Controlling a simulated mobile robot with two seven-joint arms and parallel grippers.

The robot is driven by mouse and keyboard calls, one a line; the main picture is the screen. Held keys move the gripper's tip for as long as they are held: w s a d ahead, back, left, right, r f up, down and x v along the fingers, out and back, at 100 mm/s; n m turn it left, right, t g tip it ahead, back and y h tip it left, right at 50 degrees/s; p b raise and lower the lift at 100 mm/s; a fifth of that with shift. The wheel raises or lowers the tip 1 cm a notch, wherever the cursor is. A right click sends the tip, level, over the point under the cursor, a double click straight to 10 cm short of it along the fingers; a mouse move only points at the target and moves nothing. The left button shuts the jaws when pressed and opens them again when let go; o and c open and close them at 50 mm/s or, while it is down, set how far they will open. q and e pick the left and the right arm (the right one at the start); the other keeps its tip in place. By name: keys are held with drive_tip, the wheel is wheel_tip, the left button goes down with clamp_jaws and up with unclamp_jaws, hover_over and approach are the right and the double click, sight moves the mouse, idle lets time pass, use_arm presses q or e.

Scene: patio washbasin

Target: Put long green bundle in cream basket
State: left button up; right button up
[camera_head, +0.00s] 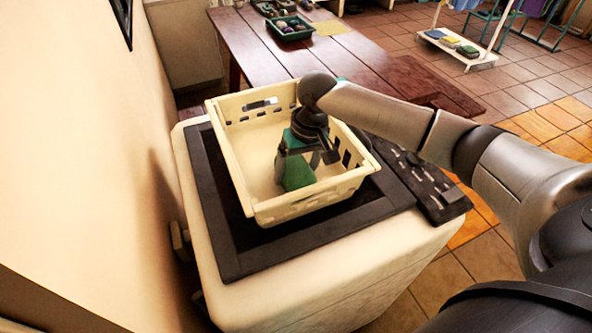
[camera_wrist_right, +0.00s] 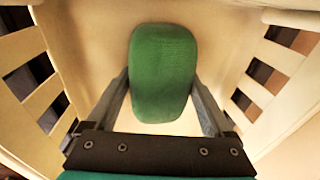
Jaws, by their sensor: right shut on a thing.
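The cream basket (camera_head: 300,205) stands on the dark-framed top of a cream unit in the head view, and its slatted walls (camera_wrist_right: 35,100) surround the right wrist view. My right gripper (camera_head: 298,172) reaches down inside the basket. It is shut on the long green bundle (camera_head: 297,172), which also shows in the right wrist view (camera_wrist_right: 162,72) between the two fingers. The bundle is inside the basket's walls, near the floor. I cannot tell whether it touches the floor. The basket looks otherwise empty. My left gripper is not in view.
A dark panel with metal fittings (camera_head: 425,185) lies right of the basket. A wooden table (camera_head: 265,55) behind holds a green tray (camera_head: 289,28) of small items. A wall (camera_head: 80,150) rises close on the left. Tiled floor is open at the right.

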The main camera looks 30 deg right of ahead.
sight(306, 167)
idle(0.3)
drive_tip(key=o, duration=1.4)
drive_tip(key=shift+f, duration=0.1)
drive_tip(key=shift+o, duration=0.2)
wheel_tip(306, 167, up, 12)
drive_tip(key=s+d+p, duration=0.1)
drive_tip(key=shift+s+d, duration=0.15)
drive_tip(key=shift+d, duration=0.15)
